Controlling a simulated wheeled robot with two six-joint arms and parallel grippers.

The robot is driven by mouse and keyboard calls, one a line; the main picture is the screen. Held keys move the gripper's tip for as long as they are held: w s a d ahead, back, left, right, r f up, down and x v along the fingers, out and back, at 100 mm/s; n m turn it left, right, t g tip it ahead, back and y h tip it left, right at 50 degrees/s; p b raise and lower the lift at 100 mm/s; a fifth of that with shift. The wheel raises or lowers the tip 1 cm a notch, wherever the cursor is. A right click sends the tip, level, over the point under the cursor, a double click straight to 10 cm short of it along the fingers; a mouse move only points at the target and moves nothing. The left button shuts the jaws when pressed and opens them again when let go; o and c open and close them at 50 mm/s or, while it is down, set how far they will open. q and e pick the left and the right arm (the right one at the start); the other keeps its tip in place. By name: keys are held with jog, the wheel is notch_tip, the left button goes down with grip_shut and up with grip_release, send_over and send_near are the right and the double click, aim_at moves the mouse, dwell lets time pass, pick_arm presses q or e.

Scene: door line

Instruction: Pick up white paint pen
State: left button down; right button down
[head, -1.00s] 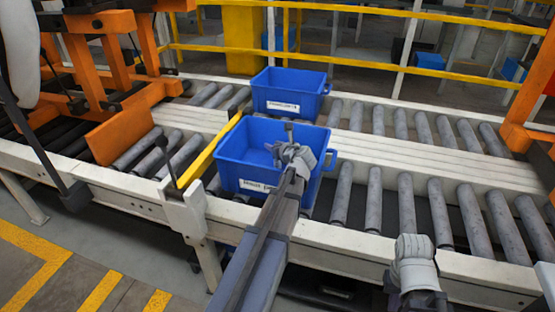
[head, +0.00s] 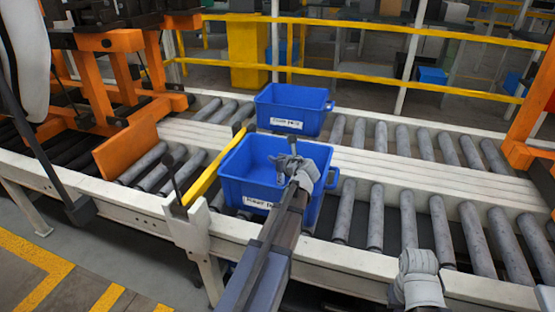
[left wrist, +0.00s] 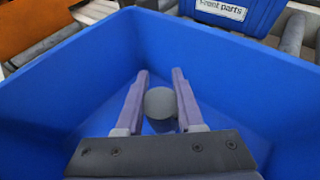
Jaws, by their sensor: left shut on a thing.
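A grey, round-ended cylinder (left wrist: 160,103), which I take for the paint pen, sits between the fingers of my left gripper (left wrist: 160,90) in the left wrist view. It is seen nearly end-on and looks grey rather than white. In the head view my left gripper (head: 298,168) is over the near blue bin (head: 247,170), and a thin dark-grey piece of the held thing (head: 291,144) stands up from it. The gripper is shut on it. My right gripper (head: 418,278) is at the lower right, over the conveyor's near edge; its fingers cannot be made out.
A second blue bin (head: 290,108) stands behind the near one, labelled as parts. Rollers (head: 410,220) to the right are clear. A yellow bar (head: 215,170) runs along the near bin's left side. Orange frames stand at the left and right, yellow railings at the back.

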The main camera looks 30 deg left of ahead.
notch_tip(320, 180, up, 8)
jog(key=p, duration=0.7)
